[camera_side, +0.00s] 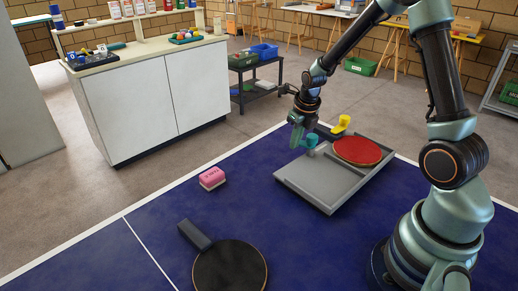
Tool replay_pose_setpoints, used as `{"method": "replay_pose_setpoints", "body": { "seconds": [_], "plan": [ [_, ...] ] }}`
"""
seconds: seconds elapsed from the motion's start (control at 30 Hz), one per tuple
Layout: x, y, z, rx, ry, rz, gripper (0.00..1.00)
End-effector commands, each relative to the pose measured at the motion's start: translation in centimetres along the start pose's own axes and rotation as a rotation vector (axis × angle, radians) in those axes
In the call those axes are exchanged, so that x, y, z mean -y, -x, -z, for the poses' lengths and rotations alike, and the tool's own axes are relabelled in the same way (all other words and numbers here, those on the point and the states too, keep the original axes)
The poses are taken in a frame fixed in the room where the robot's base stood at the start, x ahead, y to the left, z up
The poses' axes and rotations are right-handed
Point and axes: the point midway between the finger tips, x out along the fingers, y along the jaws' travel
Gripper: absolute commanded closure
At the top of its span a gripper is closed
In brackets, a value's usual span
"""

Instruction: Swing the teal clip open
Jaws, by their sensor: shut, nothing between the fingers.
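The teal clip (312,140) is small and stands at the far left part of a grey tray (316,197) on the blue table. From this view I cannot tell how far the clip is swung. My gripper (296,146) is shut and empty, pointing down just left of the teal clip. I cannot tell whether it touches the clip. A yellow clip (341,125) sticks up at the tray's far edge. A red paddle (358,150) lies in the tray, its dark handle toward the clips and partly hidden.
A black paddle (230,268) lies at the table's front. The blue table (150,235) is otherwise clear on the left. A white cabinet (160,100) stands beyond the table.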

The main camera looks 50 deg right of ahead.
Motion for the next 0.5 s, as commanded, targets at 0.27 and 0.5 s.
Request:
{"method": "replay_pose_setpoints", "body": {
  "seconds": [0.27,0.5],
  "plan": [
    [0.07,0.01,0.08,0.000,0.000,0.000,1.00],
    [0.71,0.14,0.67,0.000,0.000,0.005,1.00]
  ]
}}
